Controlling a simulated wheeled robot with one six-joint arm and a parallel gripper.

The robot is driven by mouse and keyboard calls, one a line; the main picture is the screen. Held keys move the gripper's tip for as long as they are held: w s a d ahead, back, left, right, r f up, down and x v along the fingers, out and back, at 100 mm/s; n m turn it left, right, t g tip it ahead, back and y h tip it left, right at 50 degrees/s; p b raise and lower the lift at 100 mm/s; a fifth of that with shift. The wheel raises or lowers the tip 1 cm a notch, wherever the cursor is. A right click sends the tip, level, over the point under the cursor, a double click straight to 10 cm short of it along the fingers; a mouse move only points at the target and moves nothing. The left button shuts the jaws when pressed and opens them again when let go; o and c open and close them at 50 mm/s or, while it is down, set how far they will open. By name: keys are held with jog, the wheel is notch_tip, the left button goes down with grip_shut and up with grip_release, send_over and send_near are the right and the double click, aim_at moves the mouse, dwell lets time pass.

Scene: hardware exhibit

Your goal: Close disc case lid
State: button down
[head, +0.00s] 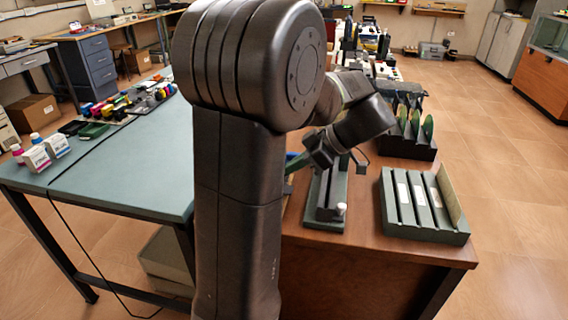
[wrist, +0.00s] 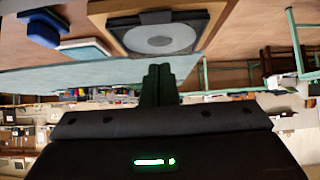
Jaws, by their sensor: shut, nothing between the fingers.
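In the wrist view, a flat dark disc case (wrist: 200,22) with a tan edge lies at the top centre. A pale grey disc (wrist: 160,36) with a small centre shows in it. I cannot make out the lid clearly. My gripper (wrist: 159,70) is shut and empty, its dark green fingers pointing toward the case just below it in the picture. I cannot tell whether they touch it. The case is not visible there, and my arm hides part of the scene.
A slotted grey-green rack (head: 425,205) stands on the brown table (head: 355,253), right of a narrow dark holder (head: 326,205). A rack with discs (head: 410,140) is behind. A teal table (head: 130,185) is left.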

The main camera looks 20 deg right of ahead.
jog(key=shift+s+d+f+b, duration=0.15)
jog(key=shift+d+f+b, duration=0.1)
jog(key=shift+f+b, duration=0.45)
jog(key=shift+s+d+f+b, duration=0.2)
jog(key=shift+f+b, duration=0.2)
jog(key=shift+f, duration=0.55)
jog(key=shift+s+d+f+b, duration=0.15)
jog(key=shift+d+f+b, duration=0.1)
jog(key=shift+f+b, duration=0.45)
jog(key=shift+f, duration=0.15)
jog(key=shift+w+a+f, duration=0.1)
jog(key=shift+a+f, duration=0.05)
jog(key=shift+w+a+f+b, duration=0.1)
jog(key=shift+a+f+b, duration=0.1)
jog(key=shift+a+b, duration=0.1)
jog(key=shift+d+r, duration=0.35)
jog(key=shift+r, duration=0.2)
jog(key=p+v, duration=0.3)
jog(key=v, duration=1)
jog(key=shift+s+d, duration=0.25)
jog(key=shift+s, duration=0.15)
jog(key=shift+f, duration=0.1)
jog(key=b+x, duration=0.1)
jog(key=x, duration=0.6)
jog(key=b+x, duration=0.1)
jog(key=x, duration=0.6)
jog(key=shift+w+a+b, duration=0.2)
jog(key=shift+w+b, duration=0.05)
jog(key=shift+b, duration=0.15)
